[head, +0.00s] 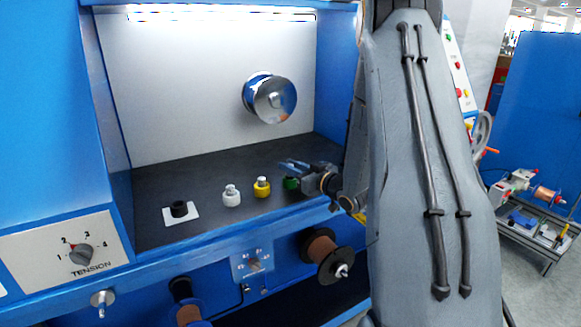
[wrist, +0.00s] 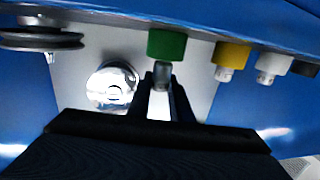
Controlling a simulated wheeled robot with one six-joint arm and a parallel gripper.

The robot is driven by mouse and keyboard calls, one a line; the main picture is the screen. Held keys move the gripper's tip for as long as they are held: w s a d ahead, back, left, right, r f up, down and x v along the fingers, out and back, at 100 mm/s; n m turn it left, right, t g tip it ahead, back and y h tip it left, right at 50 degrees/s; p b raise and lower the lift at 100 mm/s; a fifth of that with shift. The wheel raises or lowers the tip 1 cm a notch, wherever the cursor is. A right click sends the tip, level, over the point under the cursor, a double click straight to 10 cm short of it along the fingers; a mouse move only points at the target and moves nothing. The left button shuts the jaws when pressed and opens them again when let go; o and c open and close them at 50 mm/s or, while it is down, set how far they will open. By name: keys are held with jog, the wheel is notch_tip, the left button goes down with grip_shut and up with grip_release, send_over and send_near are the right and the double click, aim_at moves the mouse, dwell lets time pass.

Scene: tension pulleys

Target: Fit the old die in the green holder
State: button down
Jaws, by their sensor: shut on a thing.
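The green holder (head: 291,183) stands on the dark shelf at the right end of a row, partly behind my gripper. In the wrist view the green holder (wrist: 167,44) is at the top middle. The old die (wrist: 163,76), a small silvery piece, is between the fingers of my gripper (wrist: 162,85), which is shut on it. The die lines up with the green holder and seems to meet its end; I cannot tell how deep it sits. In the head view my gripper (head: 294,167) is just above the holder, and the die is hidden.
A yellow holder (head: 262,187) and a white holder (head: 231,195), each with a silvery top, stand to the left. Farther left is a black holder (head: 179,209) on a white plate. A shiny pulley (head: 272,99) juts from the back wall. The shelf's front left is clear.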

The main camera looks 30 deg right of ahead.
dwell(0.4)
jog(key=shift+f+b, duration=0.65)
jog(key=shift+f, duration=0.55)
jog(key=shift+f, duration=0.1)
jog(key=c, duration=1.5)
grip_release()
jog(key=shift+b+v, duration=0.6)
jog(key=shift+v, duration=3.3)
